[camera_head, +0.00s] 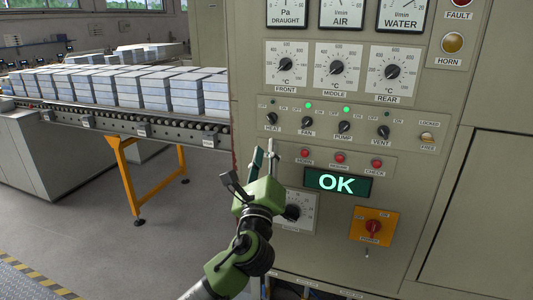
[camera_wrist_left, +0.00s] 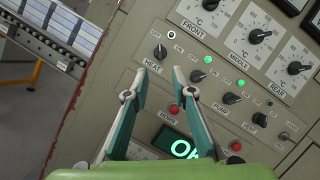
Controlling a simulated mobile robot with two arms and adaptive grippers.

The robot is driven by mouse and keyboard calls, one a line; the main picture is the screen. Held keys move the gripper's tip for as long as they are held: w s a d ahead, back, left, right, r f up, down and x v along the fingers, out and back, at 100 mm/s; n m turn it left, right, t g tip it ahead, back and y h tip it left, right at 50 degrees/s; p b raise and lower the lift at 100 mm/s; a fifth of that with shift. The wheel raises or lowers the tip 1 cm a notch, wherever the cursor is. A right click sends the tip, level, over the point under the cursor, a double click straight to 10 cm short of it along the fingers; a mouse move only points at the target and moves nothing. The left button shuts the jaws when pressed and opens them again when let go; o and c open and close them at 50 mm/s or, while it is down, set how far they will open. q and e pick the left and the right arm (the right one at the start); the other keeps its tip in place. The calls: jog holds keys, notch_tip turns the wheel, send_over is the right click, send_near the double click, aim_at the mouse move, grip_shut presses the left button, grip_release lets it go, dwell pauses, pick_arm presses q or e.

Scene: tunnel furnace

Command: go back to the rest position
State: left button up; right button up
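My left gripper (camera_head: 264,160) is in front of the control panel (camera_head: 250,75), below the HEAT knob (camera_head: 272,119) and left of the HORN button (camera_head: 305,153). In the left wrist view, the two fingers of my left gripper (camera_wrist_left: 160,80) stand apart with nothing between them. The HEAT knob (camera_wrist_left: 160,52) shows just beyond the fingertips, apart from them as far as I can tell. My left arm partly hides a dial below the buttons. My right gripper is not in view.
A green "OK" display (camera_head: 338,184) is lit, as are two green lamps (camera_head: 308,105) above FAN and PUMP. An orange plate with a red switch (camera_head: 374,227) sits lower right. A roller conveyor (camera_head: 135,124) carries stacked blocks (camera_head: 118,87) at left. Floor (camera_head: 90,230) is open there.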

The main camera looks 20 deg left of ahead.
pick_arm(q)
jog(key=s+a+f+n+g+h, duration=0.1)
jog(key=a+f+n+g, duration=0.2)
jog(key=f, duration=1.8)
jog(key=s+f+n+g+h, duration=0.1)
jog(key=f+n+g, duration=0.4)
jog(key=f, duration=1.7)
jog(key=s+a+f+n+g+h, duration=0.1)
jog(key=s+f+n+g, duration=0.15)
jog(key=s+f, duration=0.6)
jog(key=s+f+n+g, duration=0.25)
jog(key=s+f, duration=0.35)
jog(key=f, duration=0.6)
jog(key=s+f+n+g, duration=0.2)
jog(key=s+f, duration=0.4)
jog(key=s, duration=0.8)
jog(key=s+f+n+g+h, duration=0.1)
jog(key=s+f+n, duration=0.4)
jog(key=s, duration=0.9)
jog(key=s+f+n+g, duration=0.3)
jog(key=s+f, duration=0.5)
jog(key=s, duration=0.6)
jog(key=shift+s+d+f+n+g, duration=0.2)
jog(key=shift+s+d+n+g, duration=0.1)
jog(key=shift+g, duration=0.3)
jog(key=shift+o, duration=0.2)
jog(key=shift+w, duration=0.1)
